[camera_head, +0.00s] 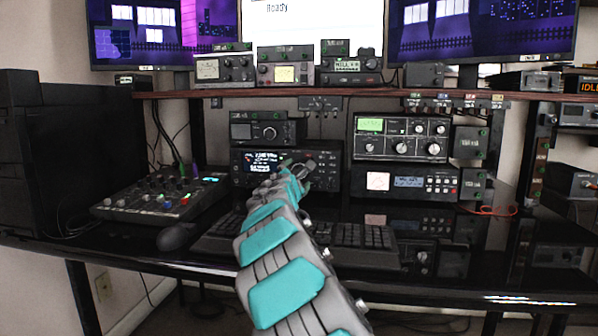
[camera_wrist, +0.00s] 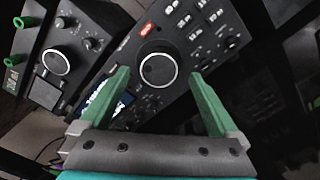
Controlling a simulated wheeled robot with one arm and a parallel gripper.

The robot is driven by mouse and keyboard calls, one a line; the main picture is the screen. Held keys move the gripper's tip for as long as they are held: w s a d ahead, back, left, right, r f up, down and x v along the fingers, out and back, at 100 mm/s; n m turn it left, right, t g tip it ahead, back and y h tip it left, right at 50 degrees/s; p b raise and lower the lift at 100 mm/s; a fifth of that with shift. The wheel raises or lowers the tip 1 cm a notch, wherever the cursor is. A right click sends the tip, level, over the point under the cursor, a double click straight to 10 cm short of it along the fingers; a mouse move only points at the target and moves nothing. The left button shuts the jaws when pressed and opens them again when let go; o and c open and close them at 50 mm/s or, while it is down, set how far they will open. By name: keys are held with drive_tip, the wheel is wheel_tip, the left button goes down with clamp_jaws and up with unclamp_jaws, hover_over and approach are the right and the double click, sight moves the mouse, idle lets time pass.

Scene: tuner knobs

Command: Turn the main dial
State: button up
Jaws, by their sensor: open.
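The main dial (camera_wrist: 158,69) is a round dark knob with a light rim on the front of a black radio. In the wrist view it sits ahead of and between the two green fingers of my gripper (camera_wrist: 161,88), which are apart with nothing between them that I can see held. Whether a fingertip touches the dial cannot be told. In the head view the radio (camera_head: 252,162) with its lit display stands under the shelf, and my gripper (camera_head: 298,168) is in front of its right half, hiding the dial there.
A smaller unit with its own knob (camera_wrist: 56,62) is beside the radio in the wrist view. A mixer (camera_head: 160,197) stands left on the black desk and a keyboard (camera_head: 350,238) lies below my arm. More radios (camera_head: 402,136) stand to the right.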

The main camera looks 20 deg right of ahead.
sight(300, 170)
drive_tip(key=shift+x, duration=1.05)
drive_tip(key=shift+c, duration=0.2)
drive_tip(key=shift+r, duration=0.1)
drive_tip(key=c, duration=1.3)
